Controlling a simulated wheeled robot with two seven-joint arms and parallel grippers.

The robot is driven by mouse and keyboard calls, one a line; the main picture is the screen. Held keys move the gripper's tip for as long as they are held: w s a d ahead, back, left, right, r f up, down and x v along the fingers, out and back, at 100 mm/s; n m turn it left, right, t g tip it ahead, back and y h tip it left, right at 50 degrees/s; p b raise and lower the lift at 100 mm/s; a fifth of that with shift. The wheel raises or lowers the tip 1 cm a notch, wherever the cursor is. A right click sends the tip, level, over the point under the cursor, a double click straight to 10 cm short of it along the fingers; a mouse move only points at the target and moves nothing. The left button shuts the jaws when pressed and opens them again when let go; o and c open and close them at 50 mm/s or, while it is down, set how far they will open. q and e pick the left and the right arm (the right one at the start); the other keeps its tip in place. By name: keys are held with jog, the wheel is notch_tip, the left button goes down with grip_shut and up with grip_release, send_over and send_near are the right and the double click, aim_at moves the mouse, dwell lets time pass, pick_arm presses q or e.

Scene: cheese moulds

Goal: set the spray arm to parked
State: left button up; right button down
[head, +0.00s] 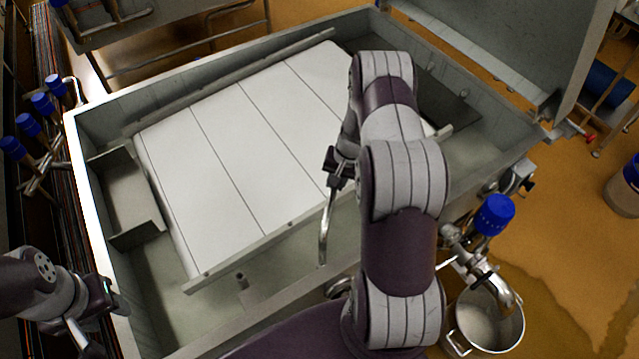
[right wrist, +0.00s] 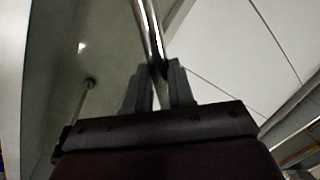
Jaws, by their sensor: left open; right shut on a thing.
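The spray arm (head: 325,232) is a thin bent metal tube at the front of the vat, beside the white board. My right gripper (head: 338,168) reaches over the vat, partly hidden behind my own right arm. In the right wrist view the jaws (right wrist: 160,82) are shut on the shiny tube (right wrist: 147,28), which runs up between the fingers. Where the tube's upper end is fixed is hidden by my arm. My left gripper (head: 98,325) is at the lower left, outside the vat's corner; it is open and holds nothing.
The grey vat (head: 100,228) holds a white panelled board (head: 245,150). Blue-capped valves (head: 28,125) line the left wall. A blue-topped valve (head: 494,214) and a steel bucket (head: 484,325) stand at the right. A raised grey lid (head: 500,45) is at the back right.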

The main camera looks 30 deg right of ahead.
jog(key=s+d+m+h+b, duration=0.1)
jog(key=s+d+m+b, duration=0.3)
jog(key=s+m, duration=0.5)
jog(key=shift+s+d+t+h, duration=0.15)
jog(key=shift+s+t+h, duration=0.15)
jog(key=shift+s, duration=0.7)
jog(key=c, duration=1)
grip_release()
jog(key=shift+o, duration=0.2)
jog(key=shift+s+r, duration=0.1)
jog(key=shift+s, duration=0.05)
notch_tip(320, 180, up, 12)
jog(key=s+p, duration=0.2)
jog(key=p, duration=0.1)
jog(key=shift+s+r, duration=0.2)
jog(key=shift+s, duration=0.05)
